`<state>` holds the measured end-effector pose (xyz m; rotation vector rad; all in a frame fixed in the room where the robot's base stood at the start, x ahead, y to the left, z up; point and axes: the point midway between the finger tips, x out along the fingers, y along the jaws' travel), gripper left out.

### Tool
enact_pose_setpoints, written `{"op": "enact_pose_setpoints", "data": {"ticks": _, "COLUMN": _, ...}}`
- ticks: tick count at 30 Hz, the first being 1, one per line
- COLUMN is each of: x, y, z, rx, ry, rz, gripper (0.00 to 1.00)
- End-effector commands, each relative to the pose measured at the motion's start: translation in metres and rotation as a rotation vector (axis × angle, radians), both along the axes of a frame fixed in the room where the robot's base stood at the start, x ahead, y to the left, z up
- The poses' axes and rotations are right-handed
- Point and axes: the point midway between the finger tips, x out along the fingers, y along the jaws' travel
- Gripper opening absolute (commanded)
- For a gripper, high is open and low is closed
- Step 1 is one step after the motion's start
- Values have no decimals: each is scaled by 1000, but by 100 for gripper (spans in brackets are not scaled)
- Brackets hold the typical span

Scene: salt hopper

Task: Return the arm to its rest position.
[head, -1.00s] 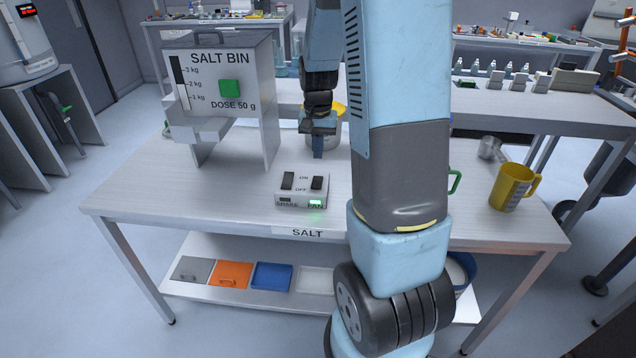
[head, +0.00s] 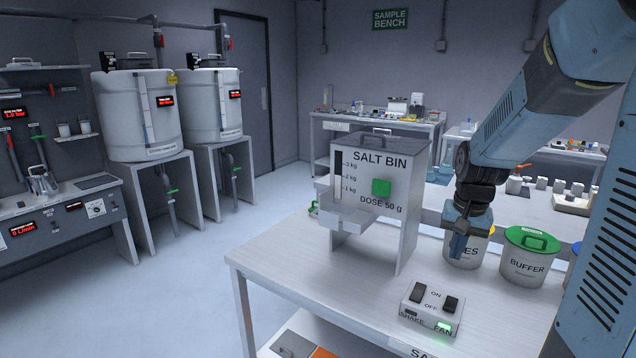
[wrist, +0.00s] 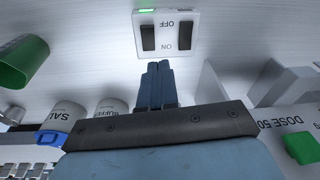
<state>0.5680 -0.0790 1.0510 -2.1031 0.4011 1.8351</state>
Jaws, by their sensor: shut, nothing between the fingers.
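My gripper (head: 459,240) hangs from my blue arm over the salt table, to the right of the salt bin (head: 402,238). Its fingers point down and are shut with nothing between them. In the wrist view the shut fingers (wrist: 159,84) show in front of the switch box (wrist: 167,42). The switch box also stands on the table in the head view (head: 431,309), in front of the gripper and apart from it. Its green light by FAN is lit.
A canister (head: 468,255) partly hidden by my gripper and a green-lidded BUFFER canister (head: 525,258) stand close by on the table (head: 318,262). The salt bin's green button (head: 381,187) faces front. Two white tanks (head: 137,118) stand at the left, with open floor between.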

Motion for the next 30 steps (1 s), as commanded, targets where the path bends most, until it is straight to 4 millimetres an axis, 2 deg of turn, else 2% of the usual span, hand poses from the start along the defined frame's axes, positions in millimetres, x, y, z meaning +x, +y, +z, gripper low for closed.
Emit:
{"op": "enact_pose_setpoints", "data": {"ticks": 1, "x": -8, "y": 6, "z": 12, "rx": -3, "ry": -23, "rz": 21, "gripper": 0}}
{"op": "enact_pose_setpoints", "data": {"ticks": 6, "x": -34, "y": 23, "z": 43, "rx": -17, "ry": -83, "rz": 94, "gripper": 0}}
{"op": "enact_pose_setpoints", "data": {"ticks": 15, "x": -86, "y": 49, "z": 87, "rx": -51, "ry": -188, "rz": 220, "gripper": 0}}
{"op": "enact_pose_setpoints", "data": {"ticks": 24, "x": -141, "y": 69, "z": 115, "rx": -98, "ry": -291, "rz": 339, "gripper": 0}}
{"op": "enact_pose_setpoints", "data": {"ticks": 30, "x": -168, "y": 76, "z": 123, "rx": -124, "ry": -336, "rz": 393, "gripper": 0}}
